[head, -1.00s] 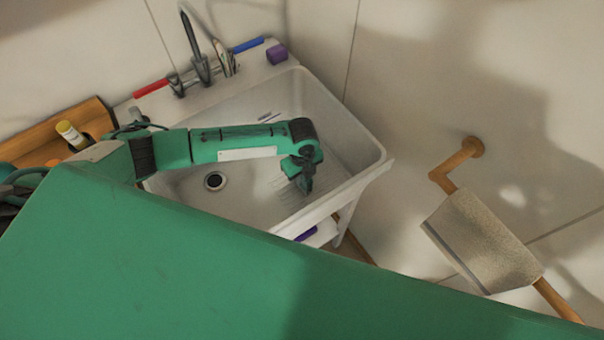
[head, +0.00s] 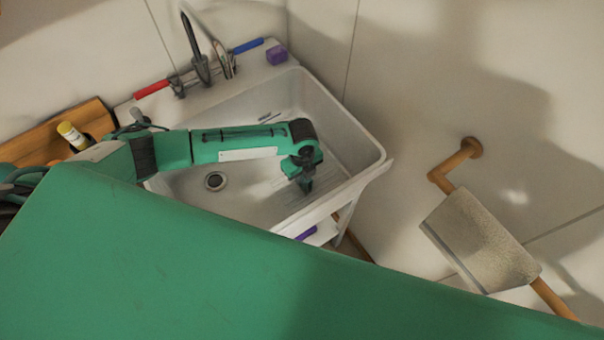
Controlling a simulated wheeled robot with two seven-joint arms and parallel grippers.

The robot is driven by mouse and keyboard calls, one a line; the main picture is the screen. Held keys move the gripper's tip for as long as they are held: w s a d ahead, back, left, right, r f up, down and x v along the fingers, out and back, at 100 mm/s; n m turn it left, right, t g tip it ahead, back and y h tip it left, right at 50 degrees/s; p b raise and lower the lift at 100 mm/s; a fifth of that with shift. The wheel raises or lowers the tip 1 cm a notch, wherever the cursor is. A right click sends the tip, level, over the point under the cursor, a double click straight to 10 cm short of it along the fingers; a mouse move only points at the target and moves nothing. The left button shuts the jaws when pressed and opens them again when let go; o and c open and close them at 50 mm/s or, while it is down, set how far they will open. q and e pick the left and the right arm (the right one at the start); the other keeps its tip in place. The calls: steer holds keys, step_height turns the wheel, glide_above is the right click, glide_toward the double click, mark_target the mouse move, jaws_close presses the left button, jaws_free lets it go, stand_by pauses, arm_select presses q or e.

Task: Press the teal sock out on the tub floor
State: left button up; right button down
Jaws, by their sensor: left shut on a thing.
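My left gripper (head: 307,187) points down inside the tub, low over the right part of the floor. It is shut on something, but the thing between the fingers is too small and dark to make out. I cannot make out the teal sock apart from my green arm. My right gripper is not in view.
The tap (head: 201,68) stands on the back ledge, with a red handle (head: 151,89), a blue handle (head: 248,46) and a purple block (head: 277,55). A wooden caddy with a bottle (head: 72,135) is at left.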

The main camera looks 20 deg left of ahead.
arm_select(q)
steer(key=shift+s+p, duration=0.1)
steer(key=shift+p, duration=0.3)
stand_by(1.0)
steer(key=shift+f+p, duration=0.15)
steer(key=shift+p, duration=0.45)
stand_by(1.7)
step_height(320, 180, up, 15)
steer(key=p, duration=1.4)
